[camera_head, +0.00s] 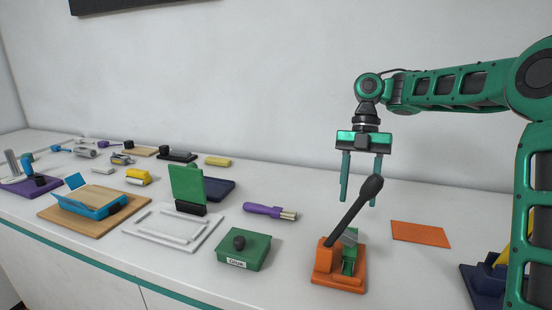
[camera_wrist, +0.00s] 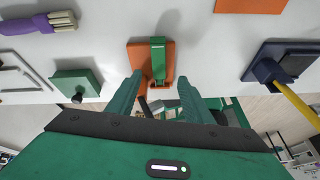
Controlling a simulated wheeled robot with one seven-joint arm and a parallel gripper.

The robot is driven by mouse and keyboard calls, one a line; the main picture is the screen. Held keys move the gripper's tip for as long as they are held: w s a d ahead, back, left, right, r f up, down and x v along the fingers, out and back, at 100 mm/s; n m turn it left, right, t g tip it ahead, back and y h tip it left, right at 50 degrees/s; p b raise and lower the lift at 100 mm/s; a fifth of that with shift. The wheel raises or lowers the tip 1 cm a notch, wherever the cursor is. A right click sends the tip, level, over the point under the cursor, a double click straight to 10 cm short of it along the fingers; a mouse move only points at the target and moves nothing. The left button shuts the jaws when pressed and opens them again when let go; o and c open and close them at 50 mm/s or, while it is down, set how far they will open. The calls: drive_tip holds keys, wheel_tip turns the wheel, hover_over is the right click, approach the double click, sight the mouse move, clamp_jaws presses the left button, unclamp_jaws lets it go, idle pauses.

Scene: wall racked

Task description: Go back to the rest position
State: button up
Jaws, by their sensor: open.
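My green gripper (camera_head: 359,202) hangs fingers down above the counter, on the right of the head view. Its two fingers are apart and nothing is held between them. The dark knob of a tilted black lever (camera_head: 352,212) overlaps the right finger in the head view; I cannot tell whether they touch. The lever rises from an orange base with a green block (camera_head: 325,262) on the counter. In the wrist view the fingers (camera_wrist: 160,85) spread on either side of the lower part of the orange and green device (camera_wrist: 137,54).
A green box with a black knob (camera_head: 243,252) and a purple-handled brush (camera_head: 268,211) lie left of the lever. An orange plate (camera_head: 420,234) lies right. A dark blue device with yellow (camera_head: 485,283) is partly behind my arm. A white wall (camera_head: 260,80) stands behind the counter.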

drive_tip(key=s+d+f+m+t, duration=0.1)
drive_tip(key=s+d+f+m, duration=0.1)
drive_tip(key=s+m, duration=0.5)
drive_tip(key=s+d+f+m+t, duration=0.1)
drive_tip(key=s+d+m, duration=0.4)
drive_tip(key=m, duration=0.6)
drive_tip(key=s+d+f+m+t, duration=0.1)
drive_tip(key=s+d+f+m, duration=0.2)
drive_tip(key=s+m, duration=0.6)
drive_tip(key=shift+s+d+f+m+h, duration=0.1)
drive_tip(key=shift+d+m+h, duration=0.35)
drive_tip(key=shift+d, duration=0.2)
drive_tip(key=s+d+f+m, duration=0.1)
drive_tip(key=s+m, duration=0.1)
drive_tip(key=s, duration=0.1)
drive_tip(key=s+d+f+m+t, duration=0.1)
drive_tip(key=s+d+m, duration=0.1)
drive_tip(key=s+m, duration=0.1)
drive_tip(key=s+d+f+m, duration=0.2)
drive_tip(key=s+m, duration=0.1)
drive_tip(key=shift+s+f+t+h, duration=0.1)
drive_tip(key=shift+t+h, duration=0.15)
drive_tip(key=shift+t, duration=0.05)
drive_tip(key=shift+w+f, duration=0.3)
drive_tip(key=shift+w, duration=0.45)
drive_tip(key=shift+s, duration=0.1)
